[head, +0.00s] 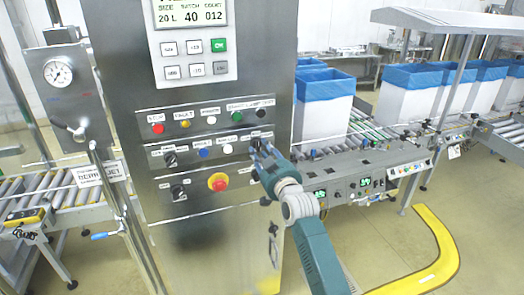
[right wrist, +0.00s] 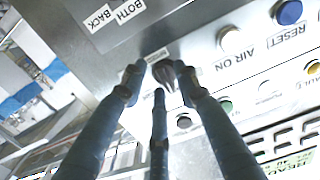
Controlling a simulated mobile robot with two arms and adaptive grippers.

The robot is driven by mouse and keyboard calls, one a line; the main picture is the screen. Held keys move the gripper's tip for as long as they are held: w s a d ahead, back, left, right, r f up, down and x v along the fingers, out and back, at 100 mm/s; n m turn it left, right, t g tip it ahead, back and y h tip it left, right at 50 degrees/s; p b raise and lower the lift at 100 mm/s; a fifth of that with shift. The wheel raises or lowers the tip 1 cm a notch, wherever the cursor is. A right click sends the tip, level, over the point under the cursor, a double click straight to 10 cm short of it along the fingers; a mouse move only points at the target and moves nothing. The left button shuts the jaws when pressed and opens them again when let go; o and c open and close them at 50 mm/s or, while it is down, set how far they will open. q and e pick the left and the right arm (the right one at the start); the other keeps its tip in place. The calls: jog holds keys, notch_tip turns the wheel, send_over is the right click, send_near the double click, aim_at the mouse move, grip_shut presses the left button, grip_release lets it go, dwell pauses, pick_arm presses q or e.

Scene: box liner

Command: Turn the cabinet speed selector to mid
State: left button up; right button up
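The steel cabinet (head: 215,110) stands in the middle of the head view with rows of buttons and black selectors. My right gripper (head: 262,152) is at the right end of its middle control row, over a dark selector (head: 256,137) that it largely hides. In the right wrist view, the fingers of my right gripper (right wrist: 152,78) reach around a dark knob (right wrist: 171,86) on the panel. I cannot tell whether they touch it. The knob's setting and most of its label are hidden. Other black selectors sit at the left of the middle row (head: 170,159) and lower row (head: 178,191). My left gripper is out of view.
A red emergency stop button (head: 218,182) sits below the middle row. A blue button (right wrist: 288,12) and a white button (right wrist: 231,40) are close to the gripper. Behind on the right, blue-lined white boxes (head: 324,115) stand by a roller conveyor.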

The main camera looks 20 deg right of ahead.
jog(key=shift+s+r, duration=0.1)
jog(key=shift+r, duration=0.05)
jog(key=s, duration=1.1)
jog(key=shift+s+d, duration=0.2)
jog(key=shift+s, duration=0.2)
jog(key=s+a+f+g+b, duration=0.1)
jog(key=s+f+g+b, duration=0.2)
jog(key=f, duration=1.7)
jog(key=s+a+f+g+b, duration=0.1)
jog(key=s+f+g+b, duration=0.25)
jog(key=f, duration=1.65)
jog(key=s+f+n+g+b, duration=0.1)
jog(key=s+f+g, duration=0.1)
jog(key=s+f, duration=0.7)
jog(key=s+f+g+b, duration=0.15)
jog(key=s+f, duration=0.45)
jog(key=f, duration=0.6)
jog(key=s+f+g+b, duration=0.1)
jog(key=s+f+g, duration=0.1)
jog(key=s+f, duration=0.5)
jog(key=s+d+f+g+b, duration=0.1)
jog(key=s+f, duration=0.6)
jog(key=s, duration=1)
jog(key=s+d+f+n+g+b, duration=0.1)
jog(key=s+f+g+b, duration=0.1)
jog(key=s+f+g, duration=0.2)
jog(key=s+f, duration=0.3)
jog(key=s, duration=0.5)
jog(key=shift+s+f+h, duration=0.15)
jog(key=shift+h, duration=0.15)
